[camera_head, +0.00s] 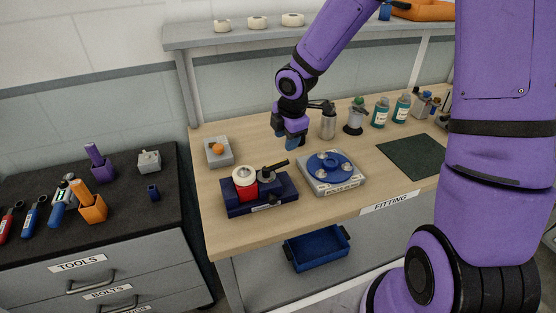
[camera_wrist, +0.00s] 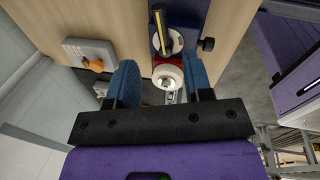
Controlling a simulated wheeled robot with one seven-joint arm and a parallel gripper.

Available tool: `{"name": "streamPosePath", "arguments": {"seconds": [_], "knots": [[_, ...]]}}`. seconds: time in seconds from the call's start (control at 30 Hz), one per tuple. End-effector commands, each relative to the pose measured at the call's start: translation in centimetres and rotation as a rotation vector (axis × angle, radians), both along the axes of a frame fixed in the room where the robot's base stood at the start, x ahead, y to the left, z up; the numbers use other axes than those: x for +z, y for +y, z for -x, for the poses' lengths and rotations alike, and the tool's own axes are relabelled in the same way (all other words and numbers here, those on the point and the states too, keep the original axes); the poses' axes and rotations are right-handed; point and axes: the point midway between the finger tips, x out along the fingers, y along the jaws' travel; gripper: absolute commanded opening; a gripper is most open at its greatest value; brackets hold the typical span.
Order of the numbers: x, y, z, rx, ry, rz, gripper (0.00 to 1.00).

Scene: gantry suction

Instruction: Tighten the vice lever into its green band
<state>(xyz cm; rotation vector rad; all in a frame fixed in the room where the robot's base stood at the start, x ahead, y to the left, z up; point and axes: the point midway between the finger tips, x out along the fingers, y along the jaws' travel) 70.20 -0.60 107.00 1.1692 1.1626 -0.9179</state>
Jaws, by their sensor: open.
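The vice (camera_head: 262,203) is a dark blue block on the wooden bench. A red cylinder (camera_head: 245,191) with a white ring on top stands at its left end; the ring also shows between my fingers in the wrist view (camera_wrist: 168,78). The lever (camera_head: 274,168) is a dark bar on a round hub, pointing right and back; the wrist view shows it as a yellowish bar (camera_wrist: 160,30) across a dial.
A grey box with an orange knob (camera_head: 218,151) stands left of my gripper. A grey fixture with a blue disc (camera_head: 331,172) stands right of the vice. Bottles (camera_head: 381,112) line the back. A dark green mat (camera_head: 411,156) lies at the right. A blue bin (camera_head: 317,249) sits below.

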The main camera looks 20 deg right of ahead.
Motion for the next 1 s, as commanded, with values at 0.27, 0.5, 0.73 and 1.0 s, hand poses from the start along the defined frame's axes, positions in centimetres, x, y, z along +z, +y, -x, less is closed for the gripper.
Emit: {"name": "streamPosePath", "arguments": {"seconds": [0.27, 0.5, 0.73, 1.0], "knots": [[-3.6, 0.2, -0.6, 0.001, 0.004, 0.001, 0.46], [-7.0, 0.4, -1.2, 0.000, 0.004, 0.002, 0.46], [-9.2, 0.4, -1.7, -0.001, 0.003, 0.001, 0.46], [-10.0, 0.4, -1.9, -0.003, 0.001, 0.001, 0.46]]}}
